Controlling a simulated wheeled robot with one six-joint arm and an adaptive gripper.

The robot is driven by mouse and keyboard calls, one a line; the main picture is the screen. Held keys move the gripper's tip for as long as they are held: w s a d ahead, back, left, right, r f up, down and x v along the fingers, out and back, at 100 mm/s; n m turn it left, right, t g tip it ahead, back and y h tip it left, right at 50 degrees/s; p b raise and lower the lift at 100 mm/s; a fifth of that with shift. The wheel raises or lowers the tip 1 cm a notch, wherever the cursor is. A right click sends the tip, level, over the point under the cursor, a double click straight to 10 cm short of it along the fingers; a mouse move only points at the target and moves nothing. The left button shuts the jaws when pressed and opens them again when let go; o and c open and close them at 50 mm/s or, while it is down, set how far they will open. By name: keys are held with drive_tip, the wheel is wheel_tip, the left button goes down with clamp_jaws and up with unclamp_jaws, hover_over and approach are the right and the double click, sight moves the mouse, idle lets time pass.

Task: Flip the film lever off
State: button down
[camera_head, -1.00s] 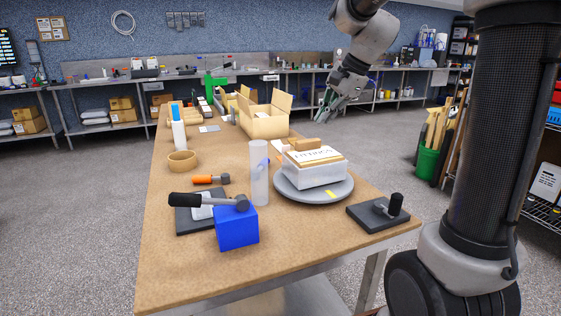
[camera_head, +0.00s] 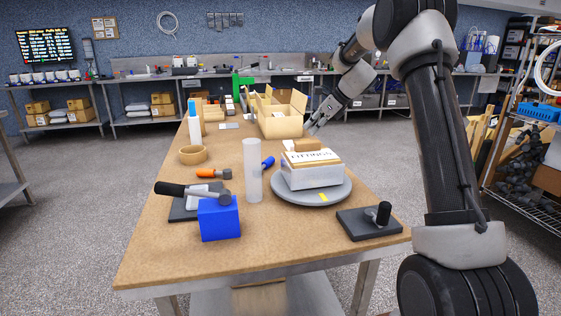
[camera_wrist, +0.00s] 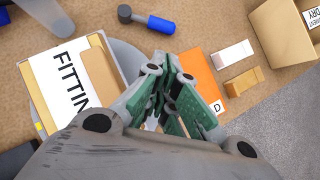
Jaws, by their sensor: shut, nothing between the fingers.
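Two lever devices stand on the wooden table, and I cannot tell which is the film lever. One is a dark plate (camera_head: 352,226) at the near right corner, with a short black-handled lever (camera_head: 383,213) standing up. The other, at left, has a long black handle (camera_head: 176,189) lying nearly level over a dark plate (camera_head: 182,211), partly behind a blue block (camera_head: 219,220). My gripper (camera_head: 313,127) is shut and empty, above the table's far right side, well away from both levers. In the wrist view its closed fingers (camera_wrist: 172,80) show; neither lever is clearly visible there.
A carton labelled "FITTINGS" (camera_head: 312,174) sits on a grey round turntable (camera_head: 335,193). A translucent cylinder (camera_head: 253,172) stands beside it. A blue-handled hammer (camera_wrist: 158,24), tape roll (camera_head: 192,154) and open cardboard box (camera_head: 281,122) are also on the table.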

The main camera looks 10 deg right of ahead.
approach(264, 166)
drive_tip(key=w+f, duration=0.1)
drive_tip(key=f, duration=0.1)
drive_tip(key=w+d+f, duration=0.1)
drive_tip(key=w+f, duration=0.3)
drive_tip(key=shift+w+d, duration=0.15)
drive_tip(key=shift+d, duration=0.2)
drive_tip(key=shift+w+f, duration=0.1)
drive_tip(key=shift+w+a+n, duration=0.1)
drive_tip(key=shift+w+n, duration=0.1)
drive_tip(key=shift+n, duration=0.2)
